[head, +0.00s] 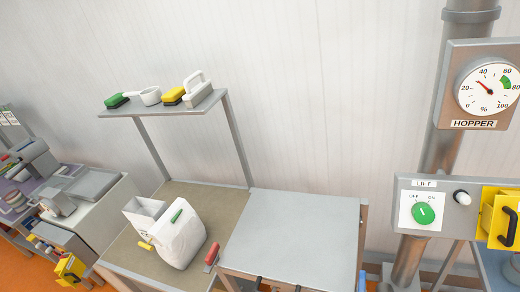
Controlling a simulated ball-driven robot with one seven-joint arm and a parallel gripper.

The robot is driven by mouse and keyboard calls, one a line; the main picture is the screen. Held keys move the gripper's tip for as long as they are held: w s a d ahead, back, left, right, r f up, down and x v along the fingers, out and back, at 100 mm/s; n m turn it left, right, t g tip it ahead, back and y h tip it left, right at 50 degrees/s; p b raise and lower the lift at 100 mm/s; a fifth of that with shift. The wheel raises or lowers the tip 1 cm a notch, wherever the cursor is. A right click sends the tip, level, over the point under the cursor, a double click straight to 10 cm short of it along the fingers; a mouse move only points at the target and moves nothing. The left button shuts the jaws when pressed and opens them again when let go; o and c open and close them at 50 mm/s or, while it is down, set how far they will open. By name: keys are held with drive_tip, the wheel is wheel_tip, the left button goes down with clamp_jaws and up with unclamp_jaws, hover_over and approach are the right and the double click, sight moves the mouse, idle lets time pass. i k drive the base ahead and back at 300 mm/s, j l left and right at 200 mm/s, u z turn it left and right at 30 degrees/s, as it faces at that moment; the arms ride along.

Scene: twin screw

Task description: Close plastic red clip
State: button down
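A small red piece (211,256), which looks like the red plastic clip, is on the workbench (125,255) between a white bag and a grey flat panel. It is too small to tell whether it is open or closed. The white bag (181,243) stands to its left with a green clip (176,215) near its top. A small yellow piece (145,245) is at the bag's lower left. My gripper does not show in this view.
A white open container (144,214) stands beside the bag. The grey panel (290,235) is bare. A shelf (150,109) above holds brushes and a white scoop (150,95). A lift control box (433,205) and hopper gauge (487,85) are at right. Machines (65,195) stand at left.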

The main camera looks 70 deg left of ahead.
sight(212, 258)
drive_tip(key=k+l+u, duration=0.1)
drive_tip(key=k, duration=0.55)
drive_tip(key=k+l+u, duration=0.1)
drive_tip(key=k, duration=0.6)
drive_tip(key=u, duration=1.15)
drive_tip(key=i, duration=1.2)
